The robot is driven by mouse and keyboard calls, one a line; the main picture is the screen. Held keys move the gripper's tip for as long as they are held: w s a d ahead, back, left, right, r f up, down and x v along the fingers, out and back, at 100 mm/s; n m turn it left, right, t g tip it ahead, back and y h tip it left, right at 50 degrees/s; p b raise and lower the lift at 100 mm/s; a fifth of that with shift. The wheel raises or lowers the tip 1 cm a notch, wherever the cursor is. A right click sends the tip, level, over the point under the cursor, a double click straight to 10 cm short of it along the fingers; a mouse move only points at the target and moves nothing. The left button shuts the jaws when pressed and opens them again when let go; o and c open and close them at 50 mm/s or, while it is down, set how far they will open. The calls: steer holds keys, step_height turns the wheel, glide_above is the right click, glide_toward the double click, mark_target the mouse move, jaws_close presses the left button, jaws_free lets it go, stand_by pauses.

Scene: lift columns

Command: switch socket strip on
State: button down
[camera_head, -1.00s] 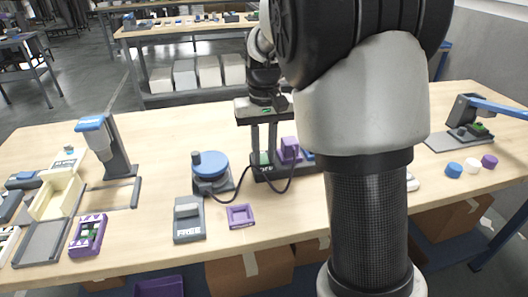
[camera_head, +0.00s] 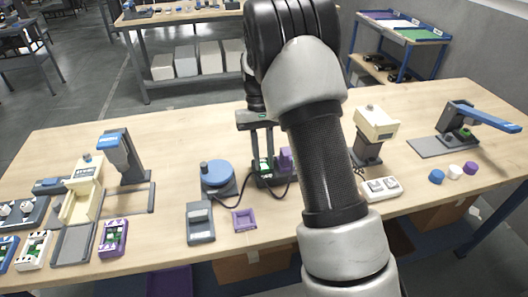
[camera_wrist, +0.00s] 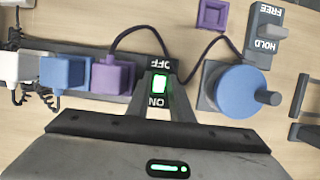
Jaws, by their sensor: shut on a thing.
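The socket strip (camera_wrist: 45,89) is a dark grey bar, running left to right in the wrist view. A white plug (camera_wrist: 14,66), a blue plug (camera_wrist: 65,73) and a purple plug (camera_wrist: 112,75) sit in it. Its green-lit rocker switch (camera_wrist: 159,84) is at the right end, between the printed words OFF and ON. My gripper (camera_wrist: 161,92) is shut on the switch end of the strip, with a finger on either side of the switch. In the head view my gripper (camera_head: 263,157) points straight down at the strip, and my arm hides its right part.
A blue round knob device (camera_head: 217,174) and a FREE/HOLD switch box (camera_head: 201,223) stand left of the strip. A purple square frame (camera_head: 244,220) lies in front. Dark cables loop close to the strip. Blue, white and purple caps (camera_head: 437,177) lie at the right.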

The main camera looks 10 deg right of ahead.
steer(key=c, duration=1.6)
jaws_free()
steer(key=shift+o, duration=0.2)
steer(key=shift+r, duration=0.15)
steer(key=p+v, duration=0.3)
steer(key=v, duration=1.4)
steer(key=shift+r, duration=0.15)
